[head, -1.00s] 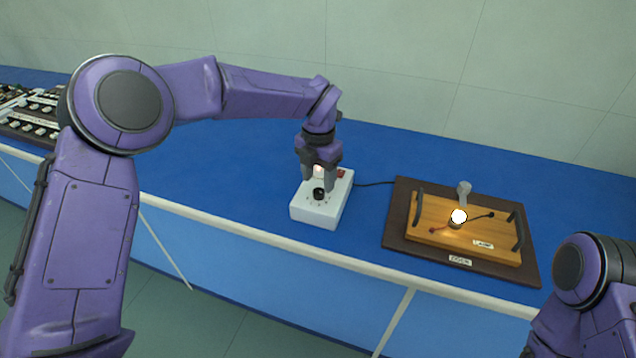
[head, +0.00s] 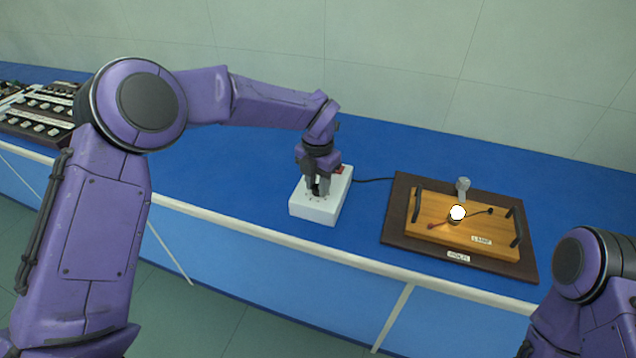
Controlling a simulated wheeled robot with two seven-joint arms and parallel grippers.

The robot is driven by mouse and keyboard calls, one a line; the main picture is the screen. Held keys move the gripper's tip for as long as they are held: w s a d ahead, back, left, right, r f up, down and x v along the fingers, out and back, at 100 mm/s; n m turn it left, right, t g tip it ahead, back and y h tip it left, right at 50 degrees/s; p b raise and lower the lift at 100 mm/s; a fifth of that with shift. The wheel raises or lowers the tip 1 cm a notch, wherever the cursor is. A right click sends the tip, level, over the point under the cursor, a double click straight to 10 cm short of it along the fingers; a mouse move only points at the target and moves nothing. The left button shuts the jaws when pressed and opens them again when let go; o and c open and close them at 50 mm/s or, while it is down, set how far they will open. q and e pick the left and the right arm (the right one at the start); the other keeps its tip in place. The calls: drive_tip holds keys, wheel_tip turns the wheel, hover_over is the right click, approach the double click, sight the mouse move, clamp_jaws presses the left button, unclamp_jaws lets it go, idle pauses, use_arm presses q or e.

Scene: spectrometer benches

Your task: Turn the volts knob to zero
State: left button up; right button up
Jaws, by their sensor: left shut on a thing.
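A white box (head: 314,212), the power supply, stands on the blue bench. Its black volts knob (head: 318,187) is on the top face, mostly hidden between my fingers. My left gripper (head: 318,190) points down over the box and is shut on the knob. The scale marks around the knob are too small to read. A red part (head: 338,169) shows at the back of the box. The lamp (head: 457,213) on a wooden board (head: 425,230) glows bright white. My right arm is at the lower right; its gripper is out of the picture.
The wooden board with two dark handles lies on a dark brown mat (head: 393,226). A grey piece (head: 463,187) stands behind the lamp. A black cable (head: 375,179) runs from the box toward the mat. Trays of small parts (head: 40,118) sit at far left. Bench between is clear.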

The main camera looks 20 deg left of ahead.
use_arm(q)
drive_tip(key=shift+f+n+b, duration=0.2)
drive_tip(key=shift+n+b, duration=0.8)
drive_tip(key=shift+n, duration=0.1)
drive_tip(key=n+b, duration=0.2)
drive_tip(key=n, duration=0.1)
drive_tip(key=shift+n+b, duration=0.3)
drive_tip(key=n+b, duration=0.5)
drive_tip(key=n, duration=0.1)
drive_tip(key=n+b, duration=0.6)
drive_tip(key=shift+n, duration=0.4)
drive_tip(key=n+b, duration=0.2)
drive_tip(key=n, duration=0.1)
drive_tip(key=shift+b, duration=0.35)
drive_tip(key=shift+r+n+b, duration=0.2)
drive_tip(key=shift+n+b, duration=0.65)
drive_tip(key=shift+n, duration=0.15)
drive_tip(key=o, duration=1.1)
drive_tip(key=shift+c, duration=0.2)
